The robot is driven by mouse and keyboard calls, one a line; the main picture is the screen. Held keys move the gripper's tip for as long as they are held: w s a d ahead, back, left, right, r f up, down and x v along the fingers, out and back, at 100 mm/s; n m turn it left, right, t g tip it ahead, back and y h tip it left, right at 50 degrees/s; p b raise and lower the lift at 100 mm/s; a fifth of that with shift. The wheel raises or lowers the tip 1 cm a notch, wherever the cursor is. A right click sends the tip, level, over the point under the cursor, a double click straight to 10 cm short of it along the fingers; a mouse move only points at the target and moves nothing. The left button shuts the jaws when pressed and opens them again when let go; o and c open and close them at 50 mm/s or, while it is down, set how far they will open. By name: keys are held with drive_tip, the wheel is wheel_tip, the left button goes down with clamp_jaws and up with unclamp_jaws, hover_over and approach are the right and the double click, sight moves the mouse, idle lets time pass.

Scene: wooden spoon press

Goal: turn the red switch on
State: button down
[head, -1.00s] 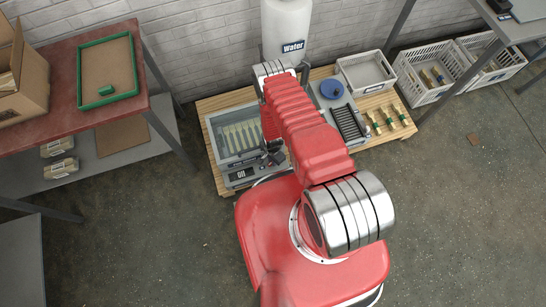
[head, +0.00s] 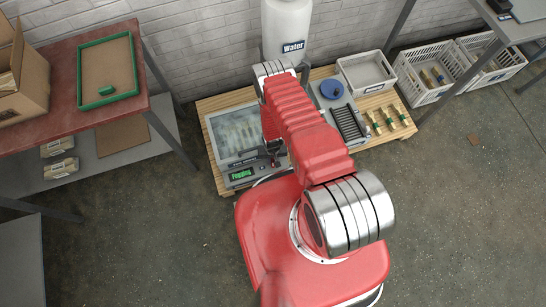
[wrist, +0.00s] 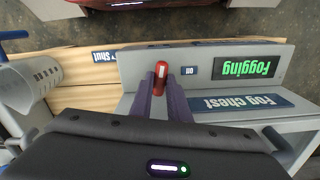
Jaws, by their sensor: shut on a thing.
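The red switch (wrist: 161,67) stands on the grey front panel of the fog chest (wrist: 205,103), beside a small "on" label (wrist: 188,70) in the wrist view. My gripper (wrist: 160,82) is shut on the switch, with a purple finger on either side of it. The chest's display (wrist: 246,68) reads "Fogging" in green, upside down here. In the head view the fog chest (head: 209,130) has a hazy window with blurred spoons behind it, and its display (head: 241,174) is lit green.
A white water tank (head: 287,25) stands behind my arm. A blue round lid (head: 332,89), a black rack (head: 349,122) and a grey bin (head: 367,72) are on the pallet's right. A red-topped table (head: 60,110) stands at left; the floor at right is mostly open.

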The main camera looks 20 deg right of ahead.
sight(272, 161)
drive_tip(key=shift+n, duration=1.2)
drive_tip(key=c, duration=1.7)
unclamp_jaws()
drive_tip(key=shift+r, duration=0.1)
wheel_tip(272, 161, up, 14)
drive_tip(key=shift+f, duration=0.25)
drive_tip(key=shift+s, duration=0.1)
